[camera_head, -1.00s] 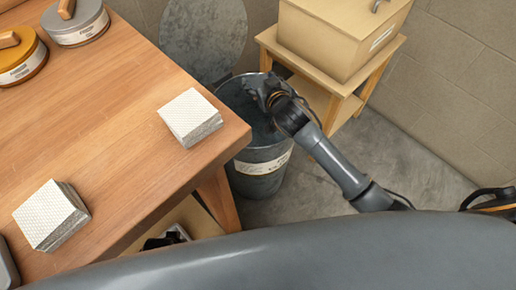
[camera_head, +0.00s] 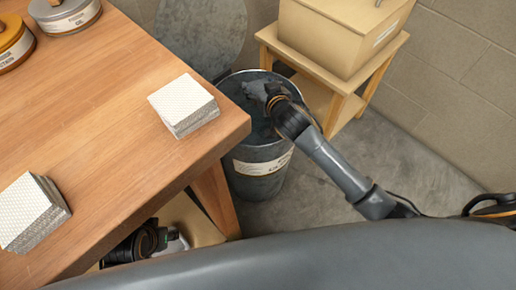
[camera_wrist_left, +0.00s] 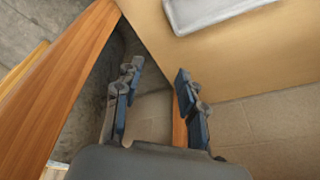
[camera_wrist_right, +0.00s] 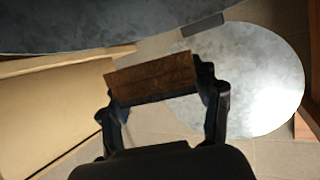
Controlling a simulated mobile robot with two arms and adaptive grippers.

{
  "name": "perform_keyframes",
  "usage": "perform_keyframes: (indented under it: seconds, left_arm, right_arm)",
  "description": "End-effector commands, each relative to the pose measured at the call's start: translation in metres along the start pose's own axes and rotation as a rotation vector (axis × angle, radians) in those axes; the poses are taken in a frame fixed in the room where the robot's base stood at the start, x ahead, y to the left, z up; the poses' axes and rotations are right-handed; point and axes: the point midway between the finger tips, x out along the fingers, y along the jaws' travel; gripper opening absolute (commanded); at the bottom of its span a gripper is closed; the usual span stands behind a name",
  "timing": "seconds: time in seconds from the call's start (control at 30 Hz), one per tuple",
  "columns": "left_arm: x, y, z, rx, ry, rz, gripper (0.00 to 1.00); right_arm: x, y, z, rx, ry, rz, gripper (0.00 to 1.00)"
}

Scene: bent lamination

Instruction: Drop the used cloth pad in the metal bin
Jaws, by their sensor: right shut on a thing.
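The metal bin (camera_head: 262,165) stands on the floor beyond the table corner, open, with a pale label on its side. My right gripper (camera_head: 262,92) is over the bin's mouth. In the right wrist view, my right gripper (camera_wrist_right: 165,95) is shut on a brown, stained-looking slab (camera_wrist_right: 150,78), apparently the used cloth pad. The bin's dark wall (camera_wrist_right: 90,25) shows at the top of that view. My left gripper (camera_wrist_left: 158,85) is open and empty, with its fingers apart. In the head view it is low beside the table, partly hidden.
The round bin lid (camera_head: 200,35) stands raised behind the bin. The wooden table (camera_head: 100,100) holds two white pad stacks, near its corner (camera_head: 185,105) and at left (camera_head: 35,212), plus round tins (camera_head: 65,15). A wooden stand (camera_head: 345,100) bears a tan box (camera_head: 340,35) beside the bin.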

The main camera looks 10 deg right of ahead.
Motion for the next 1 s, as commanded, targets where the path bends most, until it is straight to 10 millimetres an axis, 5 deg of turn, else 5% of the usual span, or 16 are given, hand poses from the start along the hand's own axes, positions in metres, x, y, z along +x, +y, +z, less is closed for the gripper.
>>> perform_keyframes:
  seconds: [0.43,0.47,0.57,1.0]
  left_arm:
    - [-0.0092,-0.0005,-0.0010,-0.001,0.004,-0.001,0.40]
    - [-0.0091,-0.0005,-0.0010,-0.001,0.004,-0.001,0.40]
    - [-0.0091,-0.0006,-0.0010,-0.001,0.004,-0.001,0.40]
    - [-0.0088,-0.0001,-0.0010,0.000,0.005,0.000,0.40]
  right_arm:
    - [0.0008,0.0002,0.0016,-0.001,0.000,0.000,0.39]
    - [0.0008,0.0002,0.0016,-0.001,0.000,0.000,0.67]
    - [0.0008,0.0002,0.0016,-0.001,0.000,0.000,0.88]
    - [-0.0036,0.0001,0.0023,0.000,-0.001,0.000,0.90]
